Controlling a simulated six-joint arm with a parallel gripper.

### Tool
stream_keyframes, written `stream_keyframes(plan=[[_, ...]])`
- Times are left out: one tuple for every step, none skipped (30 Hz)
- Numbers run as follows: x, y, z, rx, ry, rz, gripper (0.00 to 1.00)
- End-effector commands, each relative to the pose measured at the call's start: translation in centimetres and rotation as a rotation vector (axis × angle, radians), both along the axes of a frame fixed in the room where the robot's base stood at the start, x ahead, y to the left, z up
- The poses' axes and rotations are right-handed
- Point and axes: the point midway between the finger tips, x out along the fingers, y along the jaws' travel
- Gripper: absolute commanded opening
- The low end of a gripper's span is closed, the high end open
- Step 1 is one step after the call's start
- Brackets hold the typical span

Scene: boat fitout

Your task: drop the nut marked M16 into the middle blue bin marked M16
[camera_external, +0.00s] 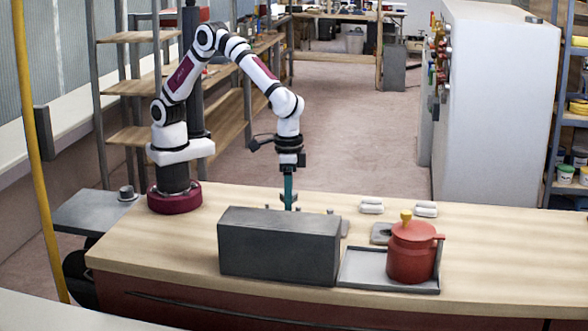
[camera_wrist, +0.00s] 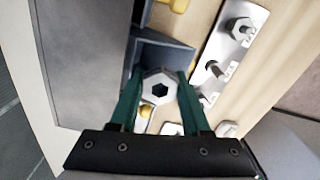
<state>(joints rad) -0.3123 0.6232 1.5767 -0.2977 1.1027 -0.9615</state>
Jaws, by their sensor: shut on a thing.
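My gripper (camera_external: 289,205) points down behind a dark grey box on the bench, its fingertips close to the box's top edge. In the wrist view its green fingers (camera_wrist: 158,90) are shut on a silver hex nut (camera_wrist: 158,75) with a dark hole. No marking on the nut can be read. A blue-grey walled shape (camera_wrist: 165,52), perhaps part of a bin, lies just beyond the nut. Its marking is not visible, and I cannot tell which bin it is. In the external view the nut and bins are hidden behind the box.
The dark grey box (camera_external: 280,245) stands in front of my gripper. A metal plate (camera_wrist: 220,55) with upright studs and labels lies right of the nut in the wrist view. A red pot (camera_external: 410,255) stands on a grey tray (camera_external: 360,270). The bench's far right is clear.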

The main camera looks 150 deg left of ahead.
Motion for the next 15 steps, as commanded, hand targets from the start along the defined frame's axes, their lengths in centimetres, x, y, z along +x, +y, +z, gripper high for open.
stream_keyframes(plan=[[0.0,0.0,-0.07,0.0,0.0,0.0,0.0],[0.0,0.0,-0.09,0.0,0.0,0.0,0.0],[0.0,0.0,-0.1,0.0,0.0,0.0,0.0],[0.0,0.0,-0.1,0.0,0.0,0.0,0.0],[0.0,0.0,-0.09,0.0,0.0,0.0,0.0],[0.0,0.0,-0.09,0.0,0.0,0.0,0.0],[0.0,0.0,-0.09,0.0,0.0,0.0,0.0],[0.0,0.0,-0.08,0.0,0.0,0.0,0.49],[0.0,0.0,-0.08,0.0,0.0,0.0,0.56],[0.0,0.0,-0.08,0.0,0.0,0.0,0.61],[0.0,0.0,-0.08,0.0,0.0,0.0,0.67],[0.0,0.0,-0.07,0.0,0.0,0.0,0.74],[0.0,0.0,-0.07,0.0,0.0,0.0,0.79],[0.01,-0.01,-0.07,0.0,0.0,0.0,0.82],[0.01,-0.01,-0.07,0.0,0.0,0.0,0.82]])
